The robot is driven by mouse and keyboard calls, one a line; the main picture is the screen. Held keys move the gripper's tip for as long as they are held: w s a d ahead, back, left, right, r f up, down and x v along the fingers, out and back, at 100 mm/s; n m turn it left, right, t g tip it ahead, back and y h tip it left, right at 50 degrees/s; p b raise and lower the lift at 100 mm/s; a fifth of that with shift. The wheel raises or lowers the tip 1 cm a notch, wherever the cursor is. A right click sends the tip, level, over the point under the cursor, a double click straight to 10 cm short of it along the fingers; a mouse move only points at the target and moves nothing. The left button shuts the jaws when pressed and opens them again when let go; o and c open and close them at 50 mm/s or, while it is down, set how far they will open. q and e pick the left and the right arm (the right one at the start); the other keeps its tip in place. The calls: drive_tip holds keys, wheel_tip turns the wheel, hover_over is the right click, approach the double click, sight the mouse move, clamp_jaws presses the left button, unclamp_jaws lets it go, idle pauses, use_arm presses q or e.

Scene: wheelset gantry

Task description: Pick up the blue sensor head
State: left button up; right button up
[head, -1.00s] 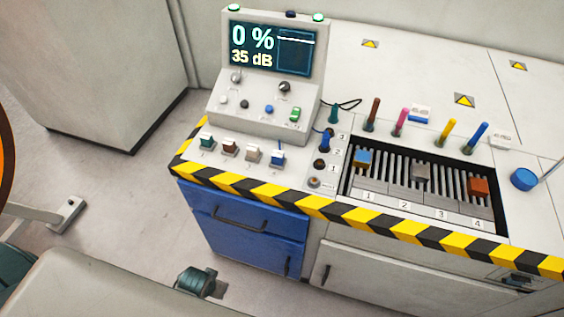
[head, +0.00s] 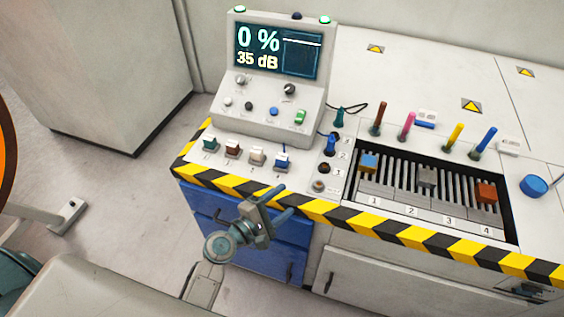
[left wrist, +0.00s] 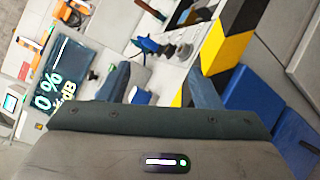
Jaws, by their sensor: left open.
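Several small heads stand in a row on the bench's front left, and the rightmost one is a blue sensor head (head: 282,160) with a pale top. My left gripper (head: 285,202) is open and empty. In the head view it appears just below the blue head, in front of the striped edge and apart from the head. In the left wrist view the open fingers (left wrist: 160,88) point at the bench top.
The display console (head: 269,80) stands behind the row. A blue plug (head: 330,145) sits in a socket to the right. A slotted tray (head: 410,215) holds blue, grey and orange blocks. The striped edge (head: 345,217) runs above blue drawers (head: 290,232).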

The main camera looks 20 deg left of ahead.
sight(280, 160)
use_arm(q)
drive_tip(key=w+a+n+t+y, duration=0.1)
drive_tip(key=w+n+y, duration=0.1)
drive_tip(key=n, duration=0.3)
drive_tip(key=w+a+f+n+t+y, duration=0.1)
drive_tip(key=w+a+n+y, duration=0.1)
drive_tip(key=n, duration=0.3)
drive_tip(key=w+a+f+n+t+y, duration=0.1)
drive_tip(key=w+a+n+y, duration=0.1)
drive_tip(key=n, duration=0.4)
drive_tip(key=shift+w+f+y, duration=0.15)
drive_tip(key=shift+w+y, duration=0.35)
drive_tip(key=shift+w+a+f+n+y, duration=0.2)
drive_tip(key=shift+f+n+y, duration=0.1)
drive_tip(key=shift+n, duration=0.2)
drive_tip(key=w, duration=1.1)
drive_tip(key=shift+f, duration=0.1)
drive_tip(key=shift+s, duration=0.15)
drive_tip(key=shift+c, duration=0.7)
drive_tip(key=shift+d, duration=0.1)
drive_tip(key=c, duration=1)
